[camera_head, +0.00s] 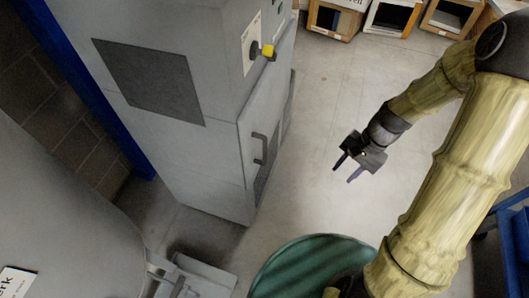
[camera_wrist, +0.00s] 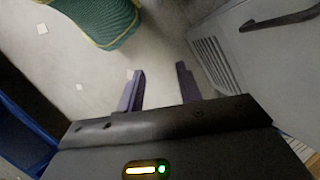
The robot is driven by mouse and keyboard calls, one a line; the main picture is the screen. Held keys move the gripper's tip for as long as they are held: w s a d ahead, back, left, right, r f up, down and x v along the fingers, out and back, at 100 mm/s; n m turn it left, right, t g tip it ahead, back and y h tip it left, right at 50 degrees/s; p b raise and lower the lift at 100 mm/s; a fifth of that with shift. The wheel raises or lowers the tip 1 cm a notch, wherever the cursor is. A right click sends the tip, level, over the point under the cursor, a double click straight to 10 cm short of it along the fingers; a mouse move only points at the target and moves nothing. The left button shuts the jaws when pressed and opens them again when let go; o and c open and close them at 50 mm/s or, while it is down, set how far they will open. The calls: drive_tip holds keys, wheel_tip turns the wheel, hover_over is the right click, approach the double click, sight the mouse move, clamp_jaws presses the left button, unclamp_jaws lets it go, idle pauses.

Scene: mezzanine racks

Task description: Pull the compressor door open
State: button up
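The compressor is a tall grey cabinet (camera_head: 215,150) left of centre in the head view. Its door (camera_head: 270,115) is on the right-hand face and looks shut. A dark bar handle (camera_head: 259,149) stands on the door; in the wrist view the handle (camera_wrist: 282,20) is at the upper right. My gripper (camera_head: 346,172) hangs over the floor to the right of the door, apart from the handle. In the wrist view its two purple fingers (camera_wrist: 160,88) are spread with only floor between them.
A yellow and black switch (camera_head: 267,51) sits high on the cabinet. A green rounded object (camera_head: 305,268) is at the bottom. A large grey tank (camera_head: 60,220) is at lower left. Open boxes (camera_head: 390,18) line the back. A blue frame (camera_head: 515,228) is at right. Floor before the door is clear.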

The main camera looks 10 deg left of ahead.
sight(265, 151)
drive_tip(key=w+a+f+m+y+b, duration=0.1)
drive_tip(key=w+a+f+m+y, duration=0.3)
drive_tip(key=w+f+m+y, duration=0.1)
drive_tip(key=w+a+f+m+y+b, duration=0.2)
drive_tip(key=w+f+m+y, duration=0.3)
drive_tip(key=y, duration=0.4)
wheel_tip(265, 151, down, 2)
drive_tip(key=shift+a+f+m+t, duration=0.25)
drive_tip(key=shift+a+m+t, duration=0.05)
drive_tip(key=shift+a+m, duration=0.6)
drive_tip(key=a+p, duration=0.1)
drive_tip(key=a, duration=0.4)
drive_tip(key=s+a+p, duration=0.1)
drive_tip(key=a, duration=0.5)
drive_tip(key=s+a+p, duration=0.1)
drive_tip(key=a, duration=0.5)
drive_tip(key=shift+a+p, duration=0.15)
drive_tip(key=shift+p, duration=0.2)
clamp_jaws()
